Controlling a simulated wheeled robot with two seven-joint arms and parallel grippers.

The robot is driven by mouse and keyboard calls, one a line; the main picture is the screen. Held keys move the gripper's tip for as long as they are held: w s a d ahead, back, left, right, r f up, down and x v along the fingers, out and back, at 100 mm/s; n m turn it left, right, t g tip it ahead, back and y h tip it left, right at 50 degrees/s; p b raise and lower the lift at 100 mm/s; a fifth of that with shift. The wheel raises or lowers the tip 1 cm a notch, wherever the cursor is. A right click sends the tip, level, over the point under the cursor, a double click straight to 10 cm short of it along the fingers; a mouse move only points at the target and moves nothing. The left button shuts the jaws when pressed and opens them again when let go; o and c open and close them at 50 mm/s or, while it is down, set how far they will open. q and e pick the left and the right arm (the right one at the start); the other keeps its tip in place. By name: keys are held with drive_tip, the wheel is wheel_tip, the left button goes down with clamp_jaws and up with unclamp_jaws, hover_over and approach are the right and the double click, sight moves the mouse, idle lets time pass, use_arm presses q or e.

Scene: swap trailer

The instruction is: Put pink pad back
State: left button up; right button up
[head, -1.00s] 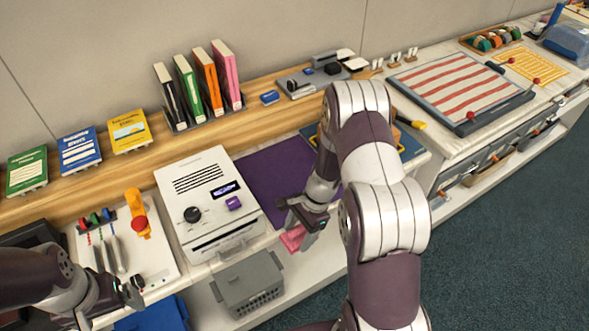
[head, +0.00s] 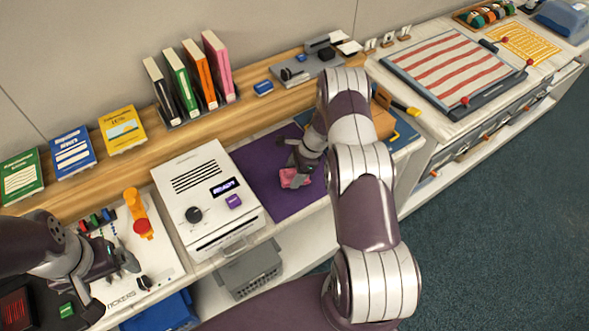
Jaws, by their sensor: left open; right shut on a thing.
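The pink pad (head: 291,182) is between the fingers of my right gripper (head: 297,172), which is shut on it. It is over the purple mat (head: 265,190), near the mat's right part. I cannot tell whether it touches the mat. My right arm covers the mat's right side. My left gripper (head: 130,268) is open and empty, low over the white board with coloured markers at the left.
A white machine (head: 185,168) with a dial and lit display stands left of the mat. A rack of upright books (head: 189,112) is behind it. A grey crate (head: 246,276) sits below the counter edge. Striped panel (head: 455,65) lies at the right.

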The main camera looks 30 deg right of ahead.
drive_tip(key=shift+d+f, duration=0.1)
drive_tip(key=shift+f, duration=0.1)
drive_tip(key=shift+d+f, duration=0.15)
drive_tip(key=shift+f, duration=0.15)
drive_tip(key=o, duration=1.5)
drive_tip(key=shift+c, duration=0.2)
